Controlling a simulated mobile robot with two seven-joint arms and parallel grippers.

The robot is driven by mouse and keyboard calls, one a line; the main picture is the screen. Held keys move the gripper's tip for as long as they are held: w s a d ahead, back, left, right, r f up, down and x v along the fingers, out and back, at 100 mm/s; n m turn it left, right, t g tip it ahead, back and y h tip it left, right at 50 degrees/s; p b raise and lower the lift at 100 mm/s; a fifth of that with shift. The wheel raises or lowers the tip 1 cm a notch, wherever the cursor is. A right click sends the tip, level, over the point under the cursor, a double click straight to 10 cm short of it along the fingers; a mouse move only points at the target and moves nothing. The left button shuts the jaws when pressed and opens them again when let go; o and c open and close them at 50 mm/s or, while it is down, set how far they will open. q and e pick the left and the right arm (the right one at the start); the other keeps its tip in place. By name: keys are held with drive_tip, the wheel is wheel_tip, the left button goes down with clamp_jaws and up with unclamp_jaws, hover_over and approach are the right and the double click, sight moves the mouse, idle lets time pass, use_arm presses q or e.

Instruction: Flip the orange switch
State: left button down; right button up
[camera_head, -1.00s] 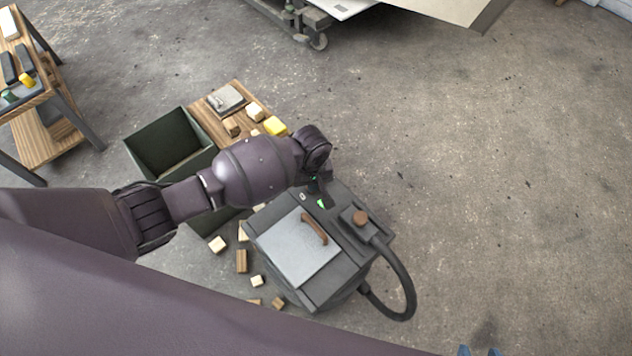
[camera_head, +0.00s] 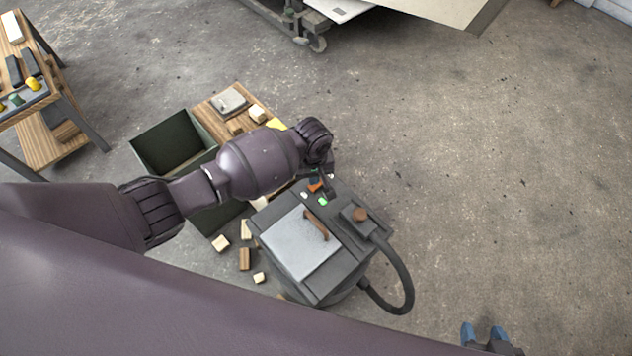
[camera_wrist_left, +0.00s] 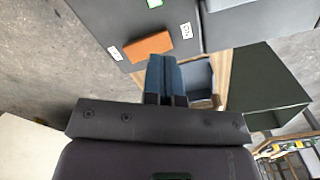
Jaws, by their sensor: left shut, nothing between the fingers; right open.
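The orange switch (camera_head: 315,185) is a small rocker on the dark grey machine (camera_head: 335,270), on its top near the far edge. In the left wrist view the orange switch (camera_wrist_left: 150,46) lies just beyond my fingertips, between two small white labels. My left gripper (camera_head: 327,181) is beside the switch in the head view. In the left wrist view its blue fingers (camera_wrist_left: 163,62) are shut together and empty, with tips at the switch's near edge. I cannot tell whether they touch it. My right gripper (camera_head: 483,333) is open and empty at the bottom edge, apart from the machine.
A green indicator (camera_head: 323,201), a brown-handled lid (camera_head: 298,246) and a curved hose (camera_head: 402,280) are on the machine. A green bin (camera_head: 172,147) and a wooden board (camera_head: 222,112) are behind it. Wood blocks lie on the floor. The floor at right is clear.

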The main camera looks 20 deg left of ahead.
use_arm(q)
drive_tip(key=shift+r+p, duration=1.2)
drive_tip(key=shift+r, duration=0.75)
use_arm(e)
drive_tip(key=shift+t, duration=0.5)
drive_tip(key=r, duration=0.1)
drive_tip(key=w+r, duration=0.1)
drive_tip(key=r, duration=0.1)
drive_tip(key=w+r, duration=0.1)
drive_tip(key=shift+r, duration=0.2)
use_arm(q)
drive_tip(key=shift+f, duration=0.1)
